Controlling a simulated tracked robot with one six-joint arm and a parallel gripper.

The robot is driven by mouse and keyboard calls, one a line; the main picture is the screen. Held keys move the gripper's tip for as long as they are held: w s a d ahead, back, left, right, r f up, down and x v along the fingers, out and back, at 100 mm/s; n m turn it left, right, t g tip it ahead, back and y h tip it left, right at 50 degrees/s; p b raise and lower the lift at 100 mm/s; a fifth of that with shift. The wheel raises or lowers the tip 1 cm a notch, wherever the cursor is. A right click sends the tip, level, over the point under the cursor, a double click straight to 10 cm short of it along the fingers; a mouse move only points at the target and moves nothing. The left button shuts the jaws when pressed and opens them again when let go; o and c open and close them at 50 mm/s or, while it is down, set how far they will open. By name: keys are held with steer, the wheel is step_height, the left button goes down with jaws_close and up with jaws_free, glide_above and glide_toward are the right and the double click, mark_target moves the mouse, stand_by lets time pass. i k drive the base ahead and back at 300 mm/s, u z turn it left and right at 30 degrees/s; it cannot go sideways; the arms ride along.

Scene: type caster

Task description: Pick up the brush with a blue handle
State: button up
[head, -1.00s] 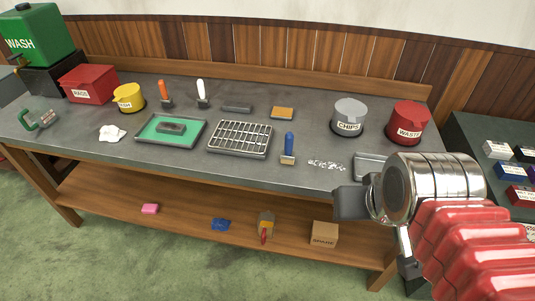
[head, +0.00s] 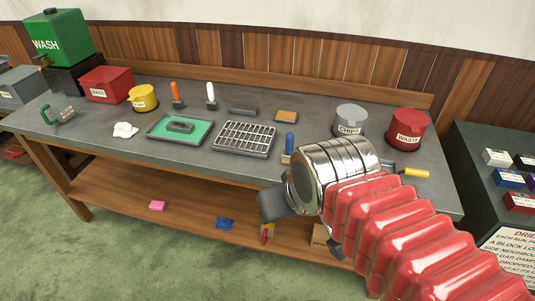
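The brush with a blue handle (head: 289,143) stands on the grey bench top, right of the metal grate, handle up. Its lower end is partly hidden behind my gripper's metal wrist. My gripper (head: 302,224) is nearer the camera, below and slightly right of the brush in the head view. Its two dark fingers show apart, one on each side of the wrist, and it looks open. I see nothing held between them, though the wrist hides part of that space.
A grate (head: 244,139), a green tray (head: 160,135), a CHIPS can (head: 350,121) and a red WASTE can (head: 407,129) stand around the brush. Orange-handled (head: 174,91) and white-handled (head: 211,95) brushes stand farther back. A yellow-handled tool (head: 415,172) lies right of my wrist.

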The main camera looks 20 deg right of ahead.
mark_target(285, 156)
steer(key=u, duration=0.45)
steer(key=i, duration=1)
steer(key=u, duration=0.05)
